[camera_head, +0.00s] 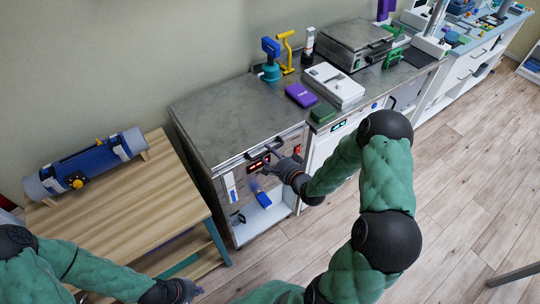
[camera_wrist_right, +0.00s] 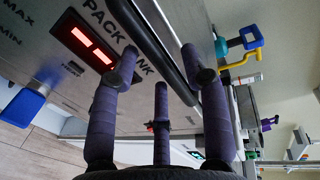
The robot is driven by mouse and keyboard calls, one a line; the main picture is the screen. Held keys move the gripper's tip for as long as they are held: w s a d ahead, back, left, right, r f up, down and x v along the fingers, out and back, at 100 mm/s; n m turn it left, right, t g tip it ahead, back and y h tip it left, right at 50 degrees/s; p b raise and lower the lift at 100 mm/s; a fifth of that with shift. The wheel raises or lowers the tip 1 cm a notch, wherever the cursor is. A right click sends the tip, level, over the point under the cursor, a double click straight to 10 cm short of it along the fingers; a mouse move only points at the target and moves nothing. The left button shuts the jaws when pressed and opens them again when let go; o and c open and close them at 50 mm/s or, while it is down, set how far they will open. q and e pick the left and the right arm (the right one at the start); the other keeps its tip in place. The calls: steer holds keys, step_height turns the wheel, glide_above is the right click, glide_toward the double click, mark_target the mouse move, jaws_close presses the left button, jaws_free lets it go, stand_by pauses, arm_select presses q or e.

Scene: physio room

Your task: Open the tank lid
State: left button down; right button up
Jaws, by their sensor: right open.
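The pack tank (camera_head: 230,197) is a metal cabinet with a red-lit display on its front. Its grey lid (camera_head: 215,115) lies flat on top, closed. A dark bar handle (camera_head: 257,155) runs along the lid's front edge, and it also shows in the right wrist view (camera_wrist_right: 172,62). My right gripper (camera_head: 272,158) is at the tank's front by the handle, its fingers open; in the right wrist view its purple-grey fingers (camera_wrist_right: 160,70) are spread around the bar's line, and contact cannot be told. My left gripper (camera_head: 182,292) is low at the bottom edge, its fingers unclear.
A wooden table (camera_head: 130,205) with a blue-grey roll (camera_head: 85,165) stands left of the tank. The counter to the right holds a purple box (camera_head: 301,95), a white device (camera_head: 335,84) and a blue-and-teal tool (camera_head: 271,62).

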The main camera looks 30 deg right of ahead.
steer(key=shift+w, duration=0.25)
jaws_close()
steer(key=shift+r, duration=0.1)
